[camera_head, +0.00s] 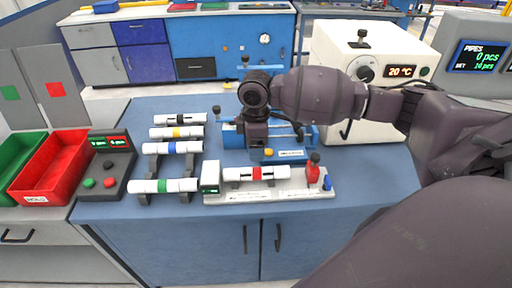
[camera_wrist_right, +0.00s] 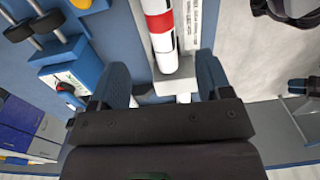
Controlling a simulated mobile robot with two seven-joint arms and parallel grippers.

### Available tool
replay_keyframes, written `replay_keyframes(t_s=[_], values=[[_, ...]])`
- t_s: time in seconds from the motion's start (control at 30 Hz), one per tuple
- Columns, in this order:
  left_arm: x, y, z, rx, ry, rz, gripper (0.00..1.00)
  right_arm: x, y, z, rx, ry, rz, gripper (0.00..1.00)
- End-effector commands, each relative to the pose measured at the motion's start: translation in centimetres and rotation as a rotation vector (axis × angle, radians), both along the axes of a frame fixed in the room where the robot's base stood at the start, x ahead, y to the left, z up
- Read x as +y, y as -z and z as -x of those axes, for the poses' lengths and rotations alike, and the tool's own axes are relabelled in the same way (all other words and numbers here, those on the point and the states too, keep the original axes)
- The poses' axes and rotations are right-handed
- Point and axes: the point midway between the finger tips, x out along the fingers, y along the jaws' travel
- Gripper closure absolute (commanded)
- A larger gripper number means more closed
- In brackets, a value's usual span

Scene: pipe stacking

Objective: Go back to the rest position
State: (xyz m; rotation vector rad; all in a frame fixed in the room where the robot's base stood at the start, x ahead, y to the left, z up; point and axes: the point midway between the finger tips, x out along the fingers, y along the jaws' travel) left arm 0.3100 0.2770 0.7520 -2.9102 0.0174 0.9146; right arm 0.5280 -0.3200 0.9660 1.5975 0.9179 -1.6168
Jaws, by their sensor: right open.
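My right gripper (camera_head: 258,152) reaches in from the right and points down over the workbench, behind the white fixture. In the right wrist view my right gripper (camera_wrist_right: 162,80) has its two dark fingers spread wide, with nothing gripped. A white pipe with a red band (camera_head: 257,173) lies in the white fixture (camera_head: 240,197). This pipe (camera_wrist_right: 160,28) also shows in the wrist view, ahead of the gap between the fingers and apart from them. My left gripper is not in view.
Several white pipes with coloured bands, such as the green-banded pipe (camera_head: 164,186), lie on dark supports at the left. A blue device (camera_head: 231,137) stands behind the fixture. A white heater box (camera_head: 330,52) is at the back right. A red bin (camera_head: 52,165) is at far left.

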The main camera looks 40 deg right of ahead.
Motion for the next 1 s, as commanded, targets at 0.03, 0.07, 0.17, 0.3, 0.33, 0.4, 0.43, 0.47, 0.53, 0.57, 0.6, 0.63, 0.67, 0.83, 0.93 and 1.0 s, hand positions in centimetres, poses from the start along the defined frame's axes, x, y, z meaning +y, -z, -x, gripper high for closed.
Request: replay_keyframes(t_s=[0.03, 0.07, 0.17, 0.3, 0.33, 0.4, 0.43, 0.47, 0.53, 0.57, 0.6, 0.63, 0.67, 0.83, 0.93, 1.0], values=[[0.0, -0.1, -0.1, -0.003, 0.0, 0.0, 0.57, 0.0, 0.0, 0.0, 0.0, 0.0, 0.0, 0.29], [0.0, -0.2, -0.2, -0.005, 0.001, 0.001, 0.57, 0.0, 0.0, 0.0, 0.0, 0.0, 0.0, 0.29], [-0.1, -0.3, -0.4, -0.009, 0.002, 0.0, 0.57, 0.0, 0.0, 0.0, 0.0, 0.0, 0.0, 0.29], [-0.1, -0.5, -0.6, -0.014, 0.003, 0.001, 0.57, 0.0, 0.0, 0.0, 0.0, 0.0, 0.0, 0.29], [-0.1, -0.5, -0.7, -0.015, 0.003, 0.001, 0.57, 0.0, 0.0, 0.0, 0.0, 0.0, 0.0, 0.29], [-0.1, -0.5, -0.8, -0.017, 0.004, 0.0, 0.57, 0.0, 0.0, 0.0, 0.0, 0.0, 0.0, 0.29], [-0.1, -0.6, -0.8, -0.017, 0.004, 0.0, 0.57, 0.0, 0.0, 0.0, 0.0, 0.0, 0.0, 0.29], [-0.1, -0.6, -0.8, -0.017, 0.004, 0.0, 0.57, 0.0, 0.0, 0.0, 0.0, 0.0, 0.0, 0.29], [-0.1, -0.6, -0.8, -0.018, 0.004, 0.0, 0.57, 0.0, 0.1, 0.0, 0.0, 0.0, 0.0, 0.29], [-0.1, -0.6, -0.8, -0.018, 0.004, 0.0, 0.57, 0.1, 0.2, 0.1, 0.0, -0.001, -0.001, 0.29], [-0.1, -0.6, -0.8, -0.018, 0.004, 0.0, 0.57, 0.3, 0.4, 0.3, 0.001, -0.003, -0.003, 0.29], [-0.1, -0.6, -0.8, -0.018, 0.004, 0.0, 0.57, 0.5, 0.8, 0.5, 0.002, -0.005, -0.006, 0.29], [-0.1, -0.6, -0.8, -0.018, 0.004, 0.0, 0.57, 0.8, 1.1, 0.8, 0.0, -0.007, -0.01, 0.29], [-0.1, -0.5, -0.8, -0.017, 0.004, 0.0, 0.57, 4.0, 4.7, 3.6, -0.016, -0.016, -0.054, 0.29], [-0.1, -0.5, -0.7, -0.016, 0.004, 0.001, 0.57, 6.2, 6.8, 5.9, -0.04, -0.002, -0.09, 0.29], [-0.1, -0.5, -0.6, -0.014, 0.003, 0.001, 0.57, 7.4, 8.0, 7.4, -0.059, 0.018, -0.116, 0.29]])
